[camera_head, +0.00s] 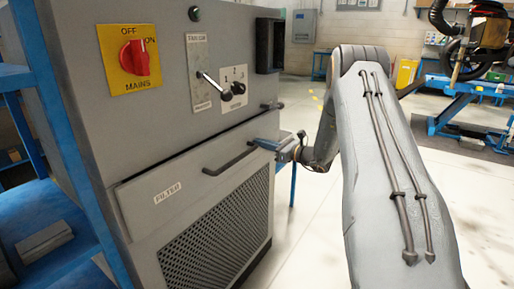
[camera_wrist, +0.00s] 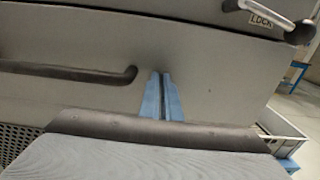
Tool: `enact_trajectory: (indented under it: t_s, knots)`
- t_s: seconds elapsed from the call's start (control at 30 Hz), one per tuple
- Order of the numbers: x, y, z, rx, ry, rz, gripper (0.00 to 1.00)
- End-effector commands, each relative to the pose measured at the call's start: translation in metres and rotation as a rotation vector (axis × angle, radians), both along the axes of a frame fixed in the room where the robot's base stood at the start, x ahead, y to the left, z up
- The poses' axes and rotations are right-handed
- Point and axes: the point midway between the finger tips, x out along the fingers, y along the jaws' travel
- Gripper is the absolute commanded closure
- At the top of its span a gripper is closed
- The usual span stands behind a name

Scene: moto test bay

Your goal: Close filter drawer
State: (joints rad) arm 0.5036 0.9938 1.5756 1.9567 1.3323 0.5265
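The filter drawer (camera_head: 150,212) is a grey front with a white FILTER label, low on the grey cabinet. A dark bar handle (camera_head: 230,161) runs across it; it also shows in the wrist view (camera_wrist: 70,72). My gripper (camera_head: 262,145) has blue fingers at the right part of the drawer front, right of the handle. In the wrist view the fingers (camera_wrist: 160,97) are together with only a thin dark line between them, empty, pointing at the grey front. Whether they touch it I cannot tell.
Above the drawer are a red mains switch (camera_head: 135,57), a lever (camera_head: 212,84) and a black selector knob (camera_head: 238,88). A vented grille (camera_head: 215,240) lies below. Blue shelving (camera_head: 45,200) stands left. Open floor lies right, with a blue lift (camera_head: 460,105) farther back.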

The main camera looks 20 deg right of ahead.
Motion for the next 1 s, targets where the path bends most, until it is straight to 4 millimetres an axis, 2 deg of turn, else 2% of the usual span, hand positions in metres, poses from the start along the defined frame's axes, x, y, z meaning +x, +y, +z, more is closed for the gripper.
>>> enact_trajectory:
  t_s: [0.43, 0.57, 0.77, 0.83, 1.0]
  knots:
    - [0.005, 0.01, 0.003, -0.002, -0.005, 0.011, 1.0]
    - [0.0, 0.006, 0.004, -0.002, -0.005, 0.013, 1.0]
    - [-0.023, -0.023, 0.003, 0.001, -0.002, 0.0, 1.0]
    - [-0.036, -0.036, 0.001, 0.001, -0.001, -0.006, 1.0]
    - [-0.065, -0.05, 0.001, 0.001, -0.001, 0.005, 1.0]
